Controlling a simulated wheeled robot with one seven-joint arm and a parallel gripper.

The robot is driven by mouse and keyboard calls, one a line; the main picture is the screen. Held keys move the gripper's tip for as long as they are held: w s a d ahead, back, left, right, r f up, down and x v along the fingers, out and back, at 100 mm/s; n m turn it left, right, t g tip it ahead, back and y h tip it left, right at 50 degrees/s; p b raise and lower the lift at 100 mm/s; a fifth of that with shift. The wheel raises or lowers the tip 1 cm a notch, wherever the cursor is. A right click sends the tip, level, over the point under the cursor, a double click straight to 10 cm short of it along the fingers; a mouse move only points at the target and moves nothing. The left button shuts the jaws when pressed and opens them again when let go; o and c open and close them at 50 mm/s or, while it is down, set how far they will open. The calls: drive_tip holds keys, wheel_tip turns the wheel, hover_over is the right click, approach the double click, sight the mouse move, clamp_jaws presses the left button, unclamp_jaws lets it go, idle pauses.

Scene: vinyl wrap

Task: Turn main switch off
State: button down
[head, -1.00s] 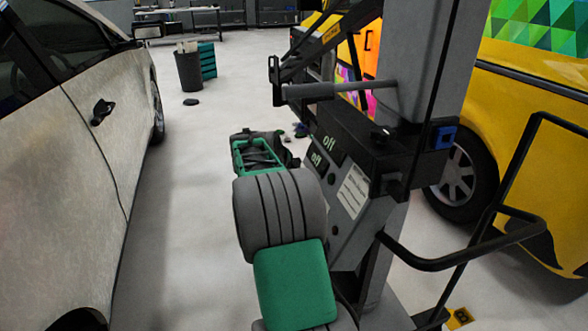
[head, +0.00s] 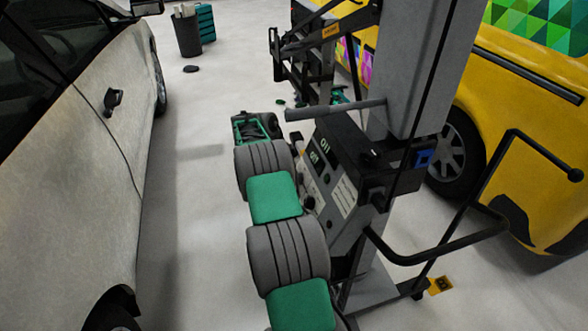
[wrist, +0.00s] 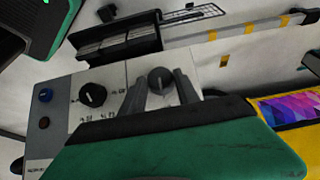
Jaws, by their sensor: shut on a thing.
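The grey control box (head: 338,165) stands on the machine's column in the head view, with two small green-lettered displays on its front. The wrist view shows its light panel (wrist: 112,73) close up. My gripper (wrist: 161,90) has its two grey fingers on either side of a dark round switch knob (wrist: 161,79) with a pale pointer mark, and is shut on it. A black knob (wrist: 92,95) sits to the left. The lower ends of the fingers are hidden by my green gripper body. In the head view my arm hides the fingers and the knob.
A silver car (head: 75,190) stands left and a yellow van (head: 530,130) right. A black bent handle (head: 440,255) juts out beside the column. Floor between car and machine is clear.

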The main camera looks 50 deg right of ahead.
drive_tip(key=shift+s+f, duration=0.1)
drive_tip(key=shift+f, duration=0.05)
drive_tip(key=c, duration=0.9)
unclamp_jaws()
drive_tip(key=v, duration=0.8)
